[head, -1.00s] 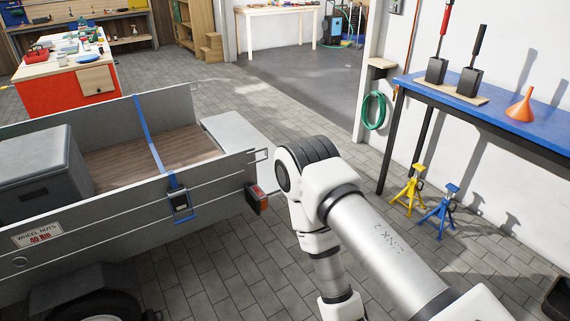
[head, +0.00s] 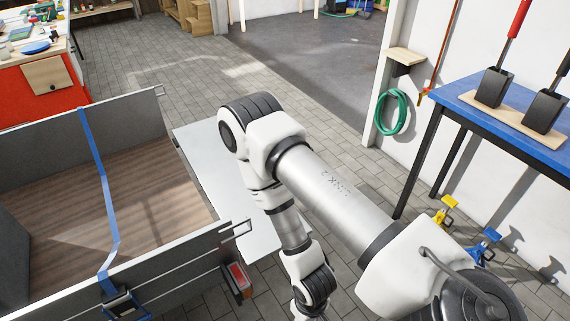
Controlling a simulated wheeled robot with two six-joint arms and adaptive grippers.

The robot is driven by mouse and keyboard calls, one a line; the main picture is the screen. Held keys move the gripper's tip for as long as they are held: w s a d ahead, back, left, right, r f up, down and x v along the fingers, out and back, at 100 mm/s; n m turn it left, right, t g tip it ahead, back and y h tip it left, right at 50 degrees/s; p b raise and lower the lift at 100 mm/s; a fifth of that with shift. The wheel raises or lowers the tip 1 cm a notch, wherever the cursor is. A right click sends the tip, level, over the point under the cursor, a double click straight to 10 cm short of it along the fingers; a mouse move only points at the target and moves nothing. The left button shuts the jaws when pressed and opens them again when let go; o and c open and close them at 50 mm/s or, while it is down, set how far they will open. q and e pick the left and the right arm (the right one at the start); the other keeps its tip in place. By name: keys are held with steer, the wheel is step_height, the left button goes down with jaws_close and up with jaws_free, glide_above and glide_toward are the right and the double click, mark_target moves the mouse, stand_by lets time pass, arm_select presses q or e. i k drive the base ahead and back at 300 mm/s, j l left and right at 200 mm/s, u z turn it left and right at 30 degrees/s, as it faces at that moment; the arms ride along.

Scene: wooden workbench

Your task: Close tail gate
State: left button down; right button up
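The trailer's tail gate (head: 208,158) is a light grey panel that lies folded down and open, outside the end of the trailer bed (head: 150,195). My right arm crosses in front of part of it. A metal latch loop shows at the end of the near side wall (head: 190,262), and another at the end of the far side wall (head: 80,125). My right arm reaches in from the lower right and bends downward beside the gate. Its gripper is below the picture's edge. My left gripper is not in view.
A blue strap (head: 105,210) runs across the trailer bed. A red tail light (head: 238,281) sticks out at the near corner. A blue workbench (head: 455,105) with yellow and blue stands stands at the right. Paved floor (head: 330,120) is clear beyond the gate.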

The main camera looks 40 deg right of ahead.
mark_target(218, 172)
steer(key=i+l+u, duration=0.25)
steer(key=l, duration=0.65)
steer(key=i+l+u, duration=0.2)
steer(key=l, duration=0.7)
steer(key=i+l+u, duration=0.25)
steer(key=l, duration=0.7)
steer(key=l+u, duration=0.2)
steer(key=l, duration=0.75)
steer(key=i+l+u, duration=0.35)
steer(key=l, duration=1.05)
steer(key=l+u, duration=0.35)
steer(key=l, duration=1.05)
steer(key=k+l, duration=0.15)
steer(key=l, duration=0.2)
steer(key=k+l, duration=0.15)
steer(key=l, duration=0.2)
steer(key=k+l, duration=0.15)
steer(key=l, duration=0.2)
